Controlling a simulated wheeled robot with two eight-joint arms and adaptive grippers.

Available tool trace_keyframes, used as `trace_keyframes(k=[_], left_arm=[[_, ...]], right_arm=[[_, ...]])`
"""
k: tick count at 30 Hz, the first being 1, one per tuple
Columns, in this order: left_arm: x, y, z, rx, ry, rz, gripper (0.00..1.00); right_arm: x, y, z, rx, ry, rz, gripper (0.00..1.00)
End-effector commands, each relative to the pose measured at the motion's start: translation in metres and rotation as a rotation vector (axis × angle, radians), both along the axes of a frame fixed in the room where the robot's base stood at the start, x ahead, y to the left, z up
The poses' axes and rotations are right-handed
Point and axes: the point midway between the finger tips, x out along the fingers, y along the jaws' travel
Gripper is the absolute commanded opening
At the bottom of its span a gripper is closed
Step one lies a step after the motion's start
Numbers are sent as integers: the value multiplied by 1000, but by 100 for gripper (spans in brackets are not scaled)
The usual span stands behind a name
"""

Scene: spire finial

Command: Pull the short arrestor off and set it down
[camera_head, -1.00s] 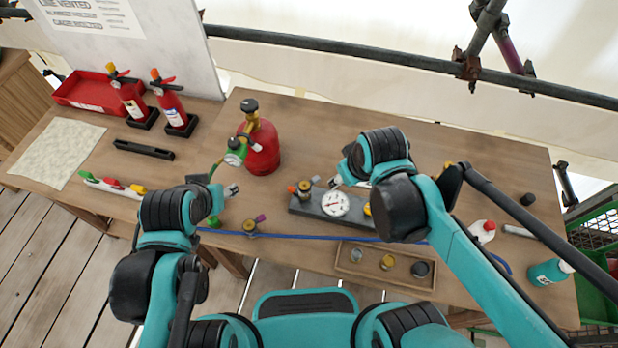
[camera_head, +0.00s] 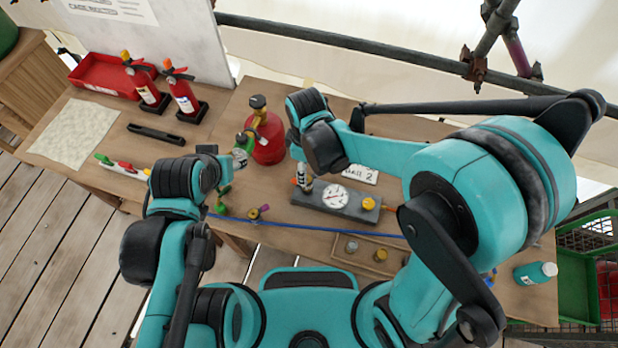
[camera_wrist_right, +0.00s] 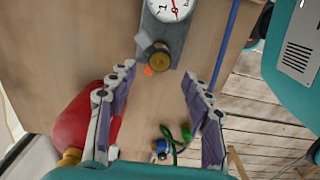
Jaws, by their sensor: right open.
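The gauge block (camera_head: 335,201) lies on the bench with a round white gauge and a yellow knob. A short brass fitting (camera_wrist_right: 158,55), with grey and orange parts, stands at its left end; I take it as the short arrestor, though the frames do not label it. My right gripper (camera_wrist_right: 158,76) is open and empty, its two fingers either side of the line to this fitting, which shows just beyond the fingertips. In the head view my right gripper (camera_head: 299,162) is above the block's left end, partly hidden by its wrist. My left gripper (camera_head: 238,160) is near the red bottle; its fingers are unclear.
The red gas bottle (camera_head: 267,143) stands close left of my right gripper. A purple-and-brass fitting (camera_head: 258,212) and a green fitting (camera_head: 222,209) lie near the front edge. A blue hose (camera_head: 300,223) runs along the front. A wooden tray (camera_head: 352,262) holds small parts.

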Motion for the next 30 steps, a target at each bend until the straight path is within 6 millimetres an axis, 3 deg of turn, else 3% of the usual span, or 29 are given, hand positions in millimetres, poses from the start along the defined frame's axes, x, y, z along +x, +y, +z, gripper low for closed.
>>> trace_keyframes(k=[11, 24, 30], left_arm=[[0, 0, -9, 0, 0, 0, 46], [0, 0, -59, 0, 0, 0, 46], [0, 0, -74, 0, 0, 0, 46]], right_arm=[[0, 0, -12, 1, -1, -2, 50], [0, 0, -72, 1, -1, -3, 50], [0, 0, -89, 1, -1, -3, 50]])
